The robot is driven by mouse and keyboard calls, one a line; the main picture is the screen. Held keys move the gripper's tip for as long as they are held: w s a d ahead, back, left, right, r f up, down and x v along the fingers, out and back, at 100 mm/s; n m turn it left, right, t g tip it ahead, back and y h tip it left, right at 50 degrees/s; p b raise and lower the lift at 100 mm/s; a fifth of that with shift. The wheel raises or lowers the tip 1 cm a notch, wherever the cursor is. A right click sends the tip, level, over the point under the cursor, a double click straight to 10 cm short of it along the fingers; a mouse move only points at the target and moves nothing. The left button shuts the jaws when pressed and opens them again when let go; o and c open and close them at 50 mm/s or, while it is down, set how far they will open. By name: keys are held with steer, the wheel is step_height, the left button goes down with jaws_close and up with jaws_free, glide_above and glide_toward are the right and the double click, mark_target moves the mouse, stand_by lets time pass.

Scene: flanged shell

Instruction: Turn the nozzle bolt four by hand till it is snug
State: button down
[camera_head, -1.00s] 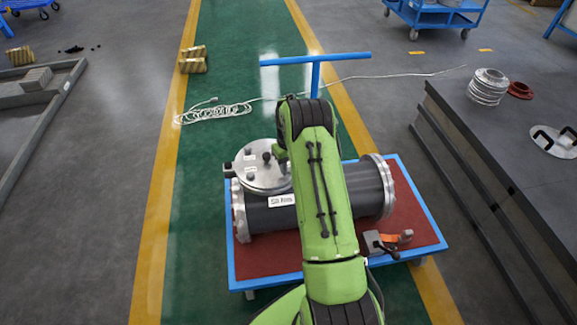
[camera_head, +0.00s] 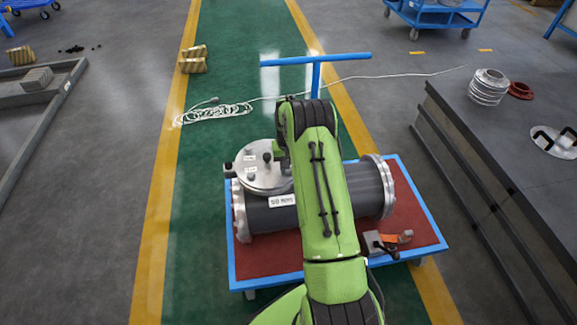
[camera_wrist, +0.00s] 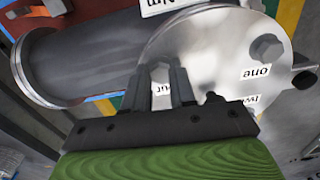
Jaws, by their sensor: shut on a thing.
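The flanged shell (camera_head: 330,192) is a dark grey cylinder lying on a cart in the head view. Its nozzle has a round silver cover (camera_head: 255,178), also seen in the wrist view (camera_wrist: 215,60). My gripper (camera_wrist: 160,80) is shut on a silver hex bolt head (camera_wrist: 159,71) at the cover's edge. A partly hidden label ending in "ur" shows between the fingers, so this looks like nozzle bolt four. Another hex bolt (camera_wrist: 266,46) sits by the label "one". A dark stud (camera_wrist: 211,98) stands right of the fingers. In the head view my arm hides the fingertips.
The blue cart (camera_head: 236,265) has a red top and a tall handle (camera_head: 316,60). A grey and orange tool (camera_head: 386,242) lies on its right front part. A dark bench (camera_head: 510,130) stands right. A white cable (camera_head: 215,113) lies on the green floor behind.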

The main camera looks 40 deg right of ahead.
mark_target(287, 170)
steer(key=m, duration=0.5)
steer(key=shift+w+r, duration=0.1)
steer(key=shift+w, duration=0.05)
steer(key=shift+m, duration=0.3)
stand_by(0.3)
steer(key=c, duration=0.9)
jaws_free()
steer(key=shift+a, duration=0.1)
step_height(287, 170, up, 16)
steer(key=p, duration=0.4)
steer(key=shift+p, duration=0.35)
